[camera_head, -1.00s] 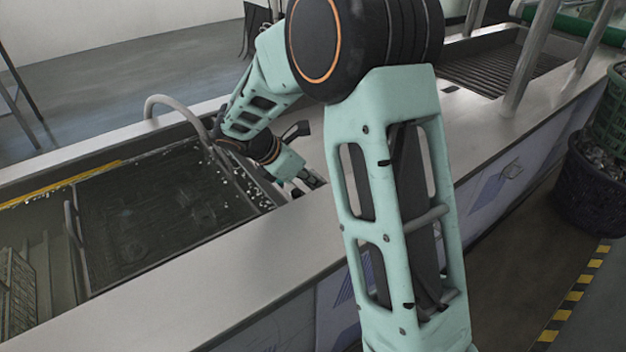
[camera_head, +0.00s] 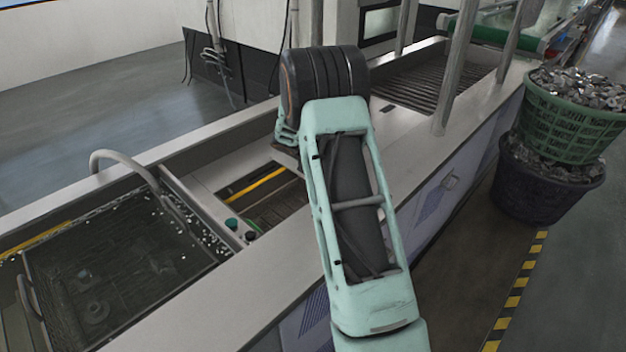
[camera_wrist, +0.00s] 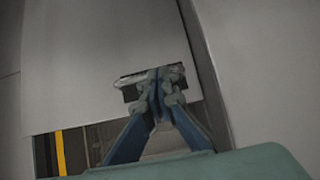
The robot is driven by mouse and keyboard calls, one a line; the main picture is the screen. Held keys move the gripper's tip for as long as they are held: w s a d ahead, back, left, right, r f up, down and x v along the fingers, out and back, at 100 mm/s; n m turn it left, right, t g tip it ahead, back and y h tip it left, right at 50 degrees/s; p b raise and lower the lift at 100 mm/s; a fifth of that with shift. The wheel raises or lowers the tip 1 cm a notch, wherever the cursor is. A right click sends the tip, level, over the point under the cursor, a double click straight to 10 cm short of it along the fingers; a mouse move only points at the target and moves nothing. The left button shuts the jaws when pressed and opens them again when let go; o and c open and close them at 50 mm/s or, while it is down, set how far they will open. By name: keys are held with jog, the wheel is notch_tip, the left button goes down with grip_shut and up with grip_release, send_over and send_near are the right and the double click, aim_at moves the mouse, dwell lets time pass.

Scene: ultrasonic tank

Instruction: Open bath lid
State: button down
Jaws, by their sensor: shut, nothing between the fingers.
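A flat grey panel, which looks like the bath lid (camera_wrist: 90,60), fills much of the wrist view. A grey panel that seems to be the same lid (camera_head: 222,166) lies left of my arm in the head view. A dark recess or handle with a metallic rim (camera_wrist: 130,88) sits near the lid's lower right edge. My gripper (camera_wrist: 160,80) is shut, with its tips at this handle and partly covering it; I cannot tell whether they touch. Past the lid's lower edge, a yellow strip (camera_wrist: 60,152) and a dark interior show. My arm hides my gripper in the head view.
Dark and teal knobs (camera_head: 232,224) sit on the bench. Metal posts (camera_head: 455,75) stand at right. Stacked crates of metal parts (camera_head: 565,125) stand on the floor.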

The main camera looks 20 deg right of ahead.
jog(key=w+d+p, duration=0.1)
jog(key=d, duration=0.1)
jog(key=w+d+p, duration=0.1)
jog(key=d, duration=0.2)
jog(key=w+d+p, duration=0.1)
jog(key=d, duration=0.2)
jog(key=shift+w+d, duration=0.2)
jog(key=shift+w, duration=0.1)
jog(key=p+v, duration=0.5)
jog(key=v, duration=0.5)
